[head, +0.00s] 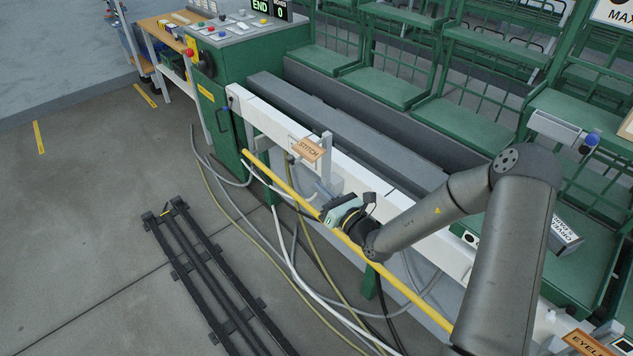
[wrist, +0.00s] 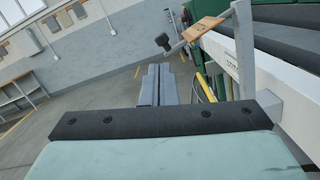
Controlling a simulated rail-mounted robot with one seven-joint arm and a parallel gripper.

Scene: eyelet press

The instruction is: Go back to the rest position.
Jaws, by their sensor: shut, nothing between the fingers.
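My gripper (head: 330,207) is in the middle of the head view, at the end of my bent grey arm. It is shut and empty, beside the white beam (head: 262,121) and close to the yellow bar (head: 287,187) in the picture. Whether it touches either cannot be told. In the wrist view a pale green part of my gripper with a dark edge strip (wrist: 160,122) fills the bottom. The fingertips are small and hard to make out in the head view.
An orange STITCH sign (head: 306,149) stands on a bracket at the beam, near my gripper. Hoses (head: 285,255) hang below. A control desk (head: 235,30) stands at the back left, green racks (head: 395,90) at the right. A dark floor rail (head: 205,270) lies left; floor around it is clear.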

